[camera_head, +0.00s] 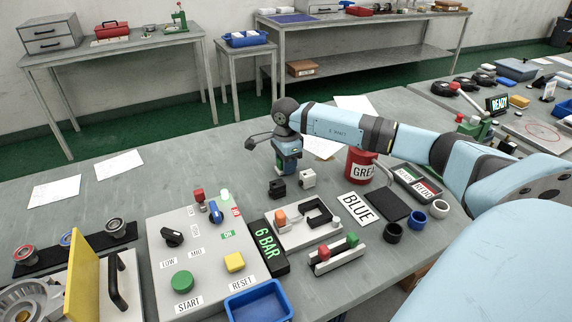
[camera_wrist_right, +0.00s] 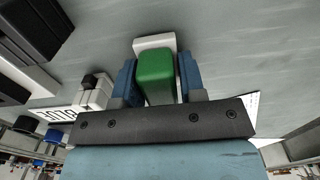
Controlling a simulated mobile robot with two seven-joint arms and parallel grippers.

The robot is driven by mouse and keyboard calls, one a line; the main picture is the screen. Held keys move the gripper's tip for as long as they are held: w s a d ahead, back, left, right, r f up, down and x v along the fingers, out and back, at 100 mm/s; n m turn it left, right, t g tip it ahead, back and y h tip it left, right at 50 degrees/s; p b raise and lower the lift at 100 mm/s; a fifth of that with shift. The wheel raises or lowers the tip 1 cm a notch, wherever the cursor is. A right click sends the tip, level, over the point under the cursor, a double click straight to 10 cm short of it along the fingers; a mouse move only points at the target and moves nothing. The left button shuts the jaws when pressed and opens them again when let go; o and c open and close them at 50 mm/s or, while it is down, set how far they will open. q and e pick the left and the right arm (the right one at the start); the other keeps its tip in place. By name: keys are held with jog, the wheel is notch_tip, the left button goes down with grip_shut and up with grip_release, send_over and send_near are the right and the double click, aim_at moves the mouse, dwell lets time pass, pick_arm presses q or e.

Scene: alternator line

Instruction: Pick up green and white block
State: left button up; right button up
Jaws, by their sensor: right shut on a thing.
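The green and white block (camera_wrist_right: 157,75) is between the two blue fingers of my right gripper (camera_wrist_right: 157,82) in the right wrist view. Its green body fills the gap and its white end shows beyond the fingers. My left gripper is not in view.
A control panel (camera_head: 168,262) with buttons stands at the front left, beside a black 6 BAR sign (camera_head: 266,248). A red can (camera_head: 360,164), a BLUE card (camera_head: 358,207) and a blue bin (camera_head: 259,302) are nearby. The table left of the gripper is clear apart from papers.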

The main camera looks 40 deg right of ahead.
notch_tip(320, 180, up, 20)
jog(key=shift+f, duration=0.25)
